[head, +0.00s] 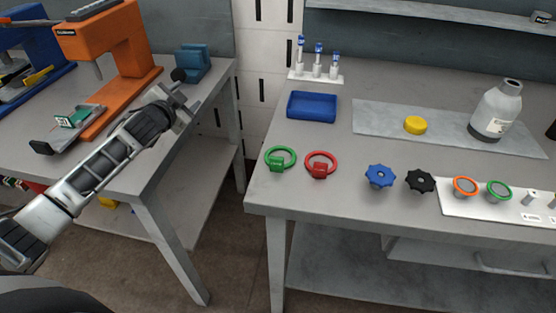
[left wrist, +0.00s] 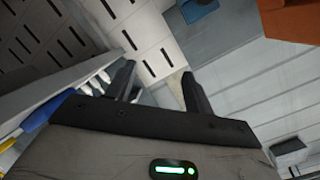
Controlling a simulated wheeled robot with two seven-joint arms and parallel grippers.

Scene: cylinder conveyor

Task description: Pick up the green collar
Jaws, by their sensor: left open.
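A green ring with a small green block on its near side, which I take as the green collar (head: 274,167), lies near the left front of the right-hand grey table. A similar red collar (head: 320,171) lies just right of it. My left gripper (head: 183,96) is up and left of the green collar, over the right part of the left table, well apart from it. In the left wrist view its two fingers (left wrist: 158,88) are spread with nothing between them. The green collar cannot be made out in that view. My right gripper is not in view.
Right of the collars are a blue knob (head: 380,177), a black knob (head: 420,181) and a white plate (head: 455,204) with orange-rimmed and green-rimmed round parts. A blue tray (head: 312,106) stands behind. A gap separates the tables. An orange machine (head: 118,42) stands on the left table.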

